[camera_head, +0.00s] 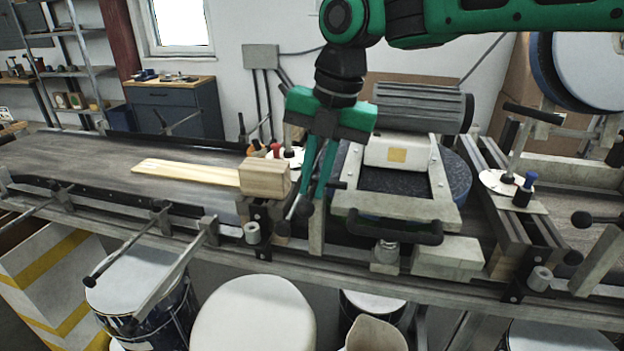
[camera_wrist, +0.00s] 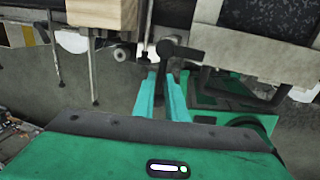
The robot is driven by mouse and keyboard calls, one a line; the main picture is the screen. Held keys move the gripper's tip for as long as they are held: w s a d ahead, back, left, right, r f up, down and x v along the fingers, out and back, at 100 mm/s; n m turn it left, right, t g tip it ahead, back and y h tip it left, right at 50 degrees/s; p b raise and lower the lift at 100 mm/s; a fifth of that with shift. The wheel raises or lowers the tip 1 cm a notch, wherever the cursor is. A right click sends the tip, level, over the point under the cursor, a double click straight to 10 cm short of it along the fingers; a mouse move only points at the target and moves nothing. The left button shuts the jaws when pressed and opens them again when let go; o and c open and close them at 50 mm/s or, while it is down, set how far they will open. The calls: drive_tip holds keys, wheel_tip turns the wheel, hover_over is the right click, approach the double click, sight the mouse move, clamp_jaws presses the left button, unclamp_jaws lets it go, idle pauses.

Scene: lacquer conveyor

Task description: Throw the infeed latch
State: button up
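A dark lever with a short crossbar (camera_wrist: 182,52) shows at my fingertips in the wrist view; it looks like the infeed latch. My gripper (camera_head: 311,198) reaches down at the infeed side of the grey machine (camera_head: 395,150), just right of a wooden block. In the wrist view its two teal fingers (camera_wrist: 163,80) stand close together, one on each side of the lever's dark stem. A short black handle end (camera_head: 339,185) sticks out right of the fingers in the head view. Whether the fingers press on the stem is not clear.
The wooden block (camera_head: 264,176) and a pale board (camera_head: 190,172) lie on the infeed conveyor (camera_head: 60,158). Black ball-ended clamp rods (camera_head: 296,213) stand close to my fingers. A black bar handle (camera_head: 394,230) crosses the machine's front. Drums (camera_head: 253,318) stand below.

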drive_tip(key=shift+o, duration=1.4)
drive_tip(key=shift+w+d, duration=0.1)
drive_tip(key=shift+w, duration=0.1)
drive_tip(key=shift+s, duration=0.15)
wheel_tip(320, 180, up, 10)
drive_tip(key=d, duration=0.2)
drive_tip(key=shift+s+r, duration=0.15)
